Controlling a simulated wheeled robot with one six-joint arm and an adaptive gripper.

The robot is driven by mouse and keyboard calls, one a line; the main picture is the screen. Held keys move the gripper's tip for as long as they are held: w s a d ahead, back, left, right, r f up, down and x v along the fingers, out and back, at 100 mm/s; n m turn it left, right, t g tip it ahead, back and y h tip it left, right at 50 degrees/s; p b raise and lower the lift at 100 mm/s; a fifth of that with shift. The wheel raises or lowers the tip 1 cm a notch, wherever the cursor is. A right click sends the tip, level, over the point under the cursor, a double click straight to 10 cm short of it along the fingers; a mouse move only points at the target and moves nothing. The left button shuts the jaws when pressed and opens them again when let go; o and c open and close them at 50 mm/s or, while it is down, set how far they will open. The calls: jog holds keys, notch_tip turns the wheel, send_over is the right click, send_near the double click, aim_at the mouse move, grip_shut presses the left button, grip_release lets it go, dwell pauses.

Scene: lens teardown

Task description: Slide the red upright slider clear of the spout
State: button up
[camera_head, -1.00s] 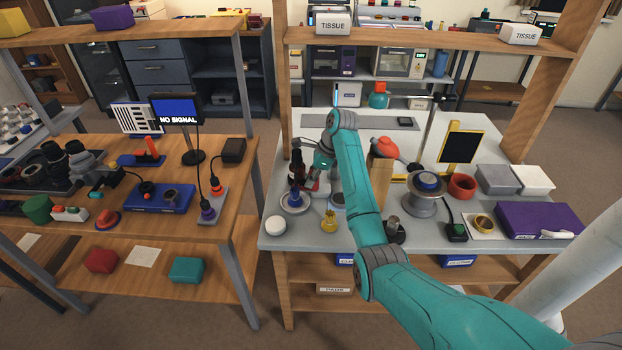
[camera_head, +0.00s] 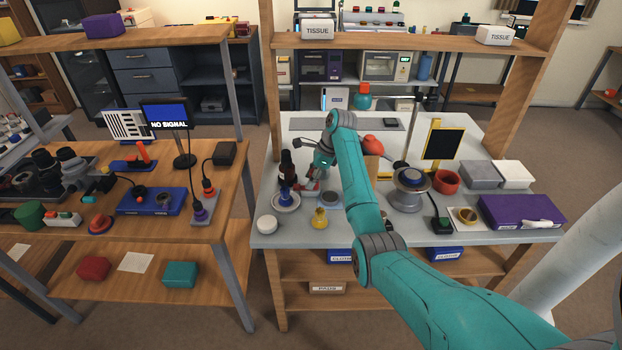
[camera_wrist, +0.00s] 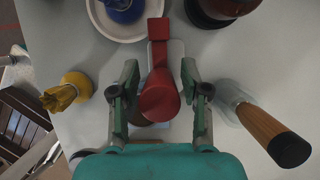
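In the wrist view a red part (camera_wrist: 158,95) stands between the fingers of my gripper (camera_wrist: 160,74). It has a rounded body close to the camera and a red block (camera_wrist: 157,29) at its far end, over a pale grey base (camera_wrist: 176,52). I take it for the slider; I cannot make out a distinct spout. My gripper is open, with one finger on each side of the red part and visible gaps. In the head view my gripper (camera_head: 322,163) is above the bench, just over the red part (camera_head: 311,186), which is partly hidden.
A dark bottle (camera_head: 287,168) stands just left. The front bench edge has some bare room.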

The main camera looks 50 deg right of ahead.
jog(key=v, duration=0.7)
jog(key=shift+r, duration=0.2)
dwell(0.6)
